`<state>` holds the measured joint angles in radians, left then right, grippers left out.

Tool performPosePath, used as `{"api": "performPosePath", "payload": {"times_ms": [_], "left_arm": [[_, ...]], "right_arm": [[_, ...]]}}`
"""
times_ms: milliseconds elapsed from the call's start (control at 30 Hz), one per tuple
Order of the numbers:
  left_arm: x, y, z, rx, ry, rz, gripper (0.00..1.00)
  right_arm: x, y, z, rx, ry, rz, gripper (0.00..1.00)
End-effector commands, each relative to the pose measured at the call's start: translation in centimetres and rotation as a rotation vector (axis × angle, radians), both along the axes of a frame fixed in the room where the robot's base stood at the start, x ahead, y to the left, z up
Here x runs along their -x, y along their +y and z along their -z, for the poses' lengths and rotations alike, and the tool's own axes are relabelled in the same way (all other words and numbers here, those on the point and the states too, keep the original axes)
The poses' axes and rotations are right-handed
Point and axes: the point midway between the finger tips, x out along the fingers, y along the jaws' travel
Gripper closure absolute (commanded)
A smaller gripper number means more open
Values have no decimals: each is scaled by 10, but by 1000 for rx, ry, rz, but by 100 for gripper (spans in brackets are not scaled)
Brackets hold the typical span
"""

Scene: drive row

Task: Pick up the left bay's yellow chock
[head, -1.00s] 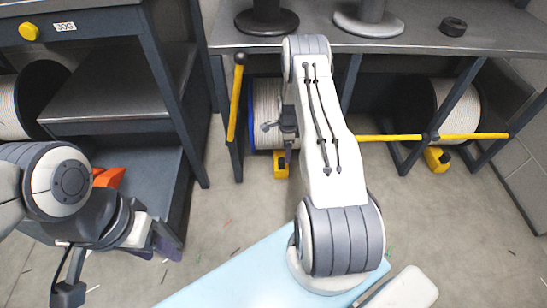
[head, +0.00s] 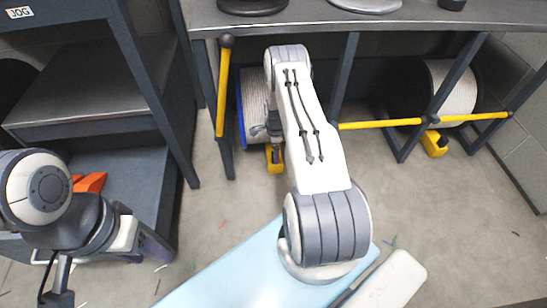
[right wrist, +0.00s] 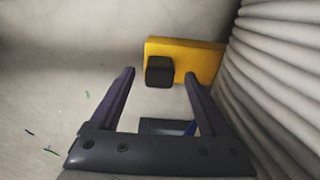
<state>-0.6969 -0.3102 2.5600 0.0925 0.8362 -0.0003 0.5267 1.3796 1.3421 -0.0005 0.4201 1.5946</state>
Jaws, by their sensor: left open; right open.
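The left bay's yellow chock (head: 275,160) sits on the floor in front of the reel in the left bay, partly hidden by my right arm. In the right wrist view the chock (right wrist: 205,60) is a yellow block with a black knob (right wrist: 159,72) facing me. My right gripper (right wrist: 159,77) is open; its two fingertips show on either side of the knob, and I cannot tell if they touch it. In the head view my right arm hides most of that gripper. My left gripper (head: 152,247) is at the lower left, open and away from the chock.
A cable reel (head: 257,104) stands right behind the chock; its wound side fills the right of the wrist view. An upright yellow lever (head: 223,88) is left of it, a lowered yellow bar (head: 380,124) to the right. Another yellow chock (head: 434,144) is in the right bay.

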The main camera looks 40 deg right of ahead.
Motion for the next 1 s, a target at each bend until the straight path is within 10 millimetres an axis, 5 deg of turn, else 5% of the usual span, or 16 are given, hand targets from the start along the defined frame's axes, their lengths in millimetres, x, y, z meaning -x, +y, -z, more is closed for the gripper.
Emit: {"api": "performPosePath", "payload": {"times_ms": [100, 367, 567, 1000], "left_arm": [[0, 0, 13, 0, 0, 0, 50], [0, 0, 12, 0, 0, 0, 50], [0, 0, 12, 0, 0, 0, 50], [0, 0, 12, 0, 0, 0, 50]], "right_arm": [[0, 0, 20, 1, -1, 0, 20], [0, 0, 20, 1, -1, 0, 24], [0, 0, 20, 1, -1, 0, 100], [0, 0, 20, 1, -1, 0, 100]]}}
